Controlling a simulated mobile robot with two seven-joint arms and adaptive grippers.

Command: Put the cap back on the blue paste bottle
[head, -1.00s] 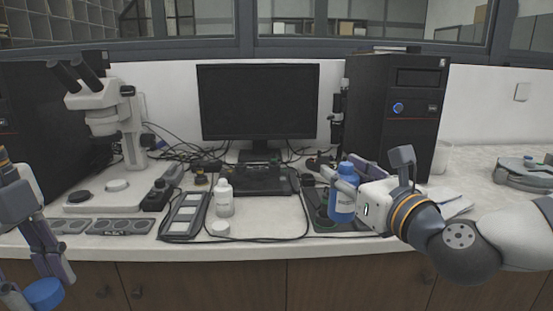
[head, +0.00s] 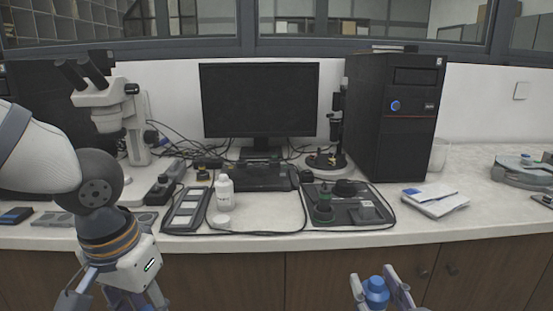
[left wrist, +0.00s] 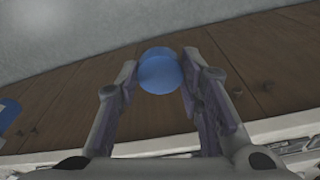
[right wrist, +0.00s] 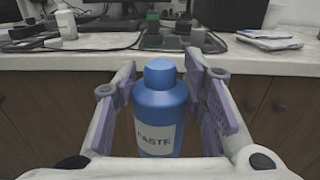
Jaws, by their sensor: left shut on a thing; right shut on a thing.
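The blue paste bottle (right wrist: 159,120) is upright in my right gripper (right wrist: 162,95), with its PASTE label facing the right wrist camera. In the head view, the bottle's top (head: 376,290) shows between the right fingers at the bottom edge, in front of the counter. My left gripper (left wrist: 160,85) is shut on the round blue cap (left wrist: 160,72), held at its fingertips. In the head view, the left gripper (head: 112,300) points down at the lower left, and the cap is out of sight there. Cap and bottle are apart.
A microscope (head: 105,95) stands left. The space before the cabinet doors is free between my grippers.

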